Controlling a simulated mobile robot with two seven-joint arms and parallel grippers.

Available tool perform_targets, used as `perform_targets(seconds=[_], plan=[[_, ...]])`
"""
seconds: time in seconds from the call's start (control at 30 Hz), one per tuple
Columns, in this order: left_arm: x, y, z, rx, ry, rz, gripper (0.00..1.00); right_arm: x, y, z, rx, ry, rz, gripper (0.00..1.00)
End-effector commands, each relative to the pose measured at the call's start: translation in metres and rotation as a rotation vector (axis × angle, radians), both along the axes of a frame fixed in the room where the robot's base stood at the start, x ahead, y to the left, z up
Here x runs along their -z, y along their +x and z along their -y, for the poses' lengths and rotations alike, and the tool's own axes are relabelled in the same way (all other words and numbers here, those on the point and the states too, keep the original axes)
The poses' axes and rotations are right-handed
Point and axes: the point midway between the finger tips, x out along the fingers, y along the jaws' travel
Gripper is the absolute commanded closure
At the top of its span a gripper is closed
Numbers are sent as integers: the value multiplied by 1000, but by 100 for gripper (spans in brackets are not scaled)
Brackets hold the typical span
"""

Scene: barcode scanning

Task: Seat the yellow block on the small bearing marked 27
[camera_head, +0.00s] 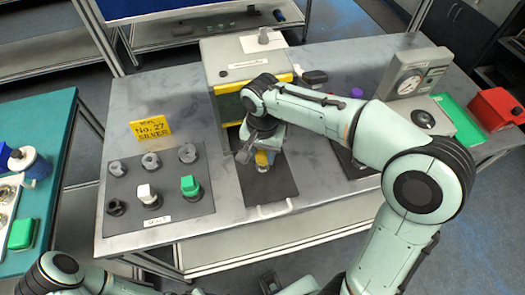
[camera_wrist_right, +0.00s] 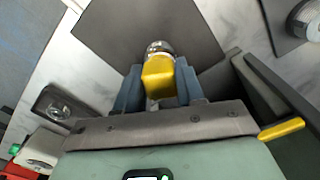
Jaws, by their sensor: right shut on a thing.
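My right gripper (camera_head: 260,162) is shut on the yellow block (camera_head: 262,158), above a dark mat (camera_head: 268,186) in front of the grey machine. In the right wrist view, the yellow block (camera_wrist_right: 158,78) sits between the two blue-grey fingers, with a silver round part (camera_wrist_right: 160,47) at its far end. A yellow sign (camera_head: 150,128) reads No. 27 SILVER. Marks on individual bearings are unreadable. My left gripper is not visible.
The grey machine (camera_head: 222,58) with a yellow-edged opening stands behind the right gripper. A gauge device (camera_head: 412,75), a green tray (camera_head: 460,118) and a red box (camera_head: 495,107) are at right. The table between board and mat is clear.

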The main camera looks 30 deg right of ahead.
Motion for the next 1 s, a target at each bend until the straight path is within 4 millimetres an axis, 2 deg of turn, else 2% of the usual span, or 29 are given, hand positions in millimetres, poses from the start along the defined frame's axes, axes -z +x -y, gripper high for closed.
perform_targets(seconds=[0.8,0.83,0.9,1.0], plan=[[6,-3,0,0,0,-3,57,10,0,0,0,0,-1,99],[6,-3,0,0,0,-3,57,9,0,0,0,-1,-1,52],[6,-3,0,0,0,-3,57,9,0,0,0,-1,-1,32],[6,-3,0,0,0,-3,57,9,0,0,0,0,0,32]])
